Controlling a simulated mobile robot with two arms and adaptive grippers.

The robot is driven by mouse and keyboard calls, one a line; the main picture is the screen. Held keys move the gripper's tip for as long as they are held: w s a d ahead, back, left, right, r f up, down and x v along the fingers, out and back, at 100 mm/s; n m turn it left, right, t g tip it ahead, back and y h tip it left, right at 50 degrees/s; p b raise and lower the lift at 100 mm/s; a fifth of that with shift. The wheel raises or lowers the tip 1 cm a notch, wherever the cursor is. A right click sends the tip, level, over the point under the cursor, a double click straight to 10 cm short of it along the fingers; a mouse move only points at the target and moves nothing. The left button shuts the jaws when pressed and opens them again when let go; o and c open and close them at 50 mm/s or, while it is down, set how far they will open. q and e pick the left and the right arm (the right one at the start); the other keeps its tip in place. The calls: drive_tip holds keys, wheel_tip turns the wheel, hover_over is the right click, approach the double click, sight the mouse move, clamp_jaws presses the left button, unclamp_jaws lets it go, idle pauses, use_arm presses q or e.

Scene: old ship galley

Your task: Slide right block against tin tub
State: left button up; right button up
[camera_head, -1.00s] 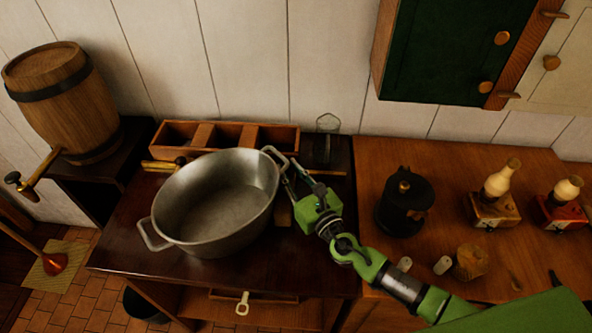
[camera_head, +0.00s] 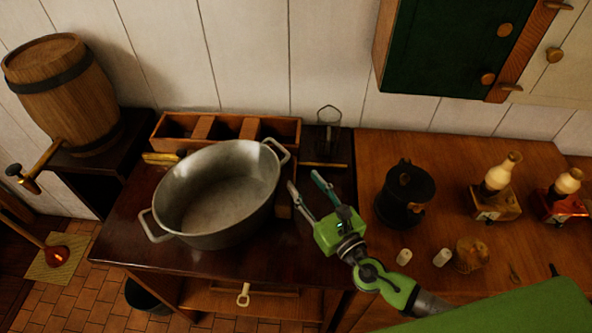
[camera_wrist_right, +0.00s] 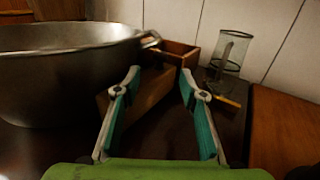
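The tin tub (camera_head: 215,215) is a grey two-handled basin on the dark wooden table. It fills the left of the right wrist view (camera_wrist_right: 50,85). A wooden block (camera_head: 283,210) shows just right of the tub, mostly hidden by the tub's side. In the right wrist view the block (camera_wrist_right: 152,92) lies ahead, partly behind the left finger, with its left end near the tub. I cannot tell whether they touch. My right gripper (camera_head: 305,182) is open and empty, to the right of the block, its fingers pointing toward the back. My left gripper is not in view.
A compartmented wooden box (camera_head: 225,128) stands behind the tub, and a glass lantern-like holder (camera_head: 327,140) stands at the back right. A dark moka pot (camera_head: 405,195) and small white pieces are on the right counter. The table's front right is clear.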

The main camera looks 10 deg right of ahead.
drive_tip(key=shift+v, duration=1.85)
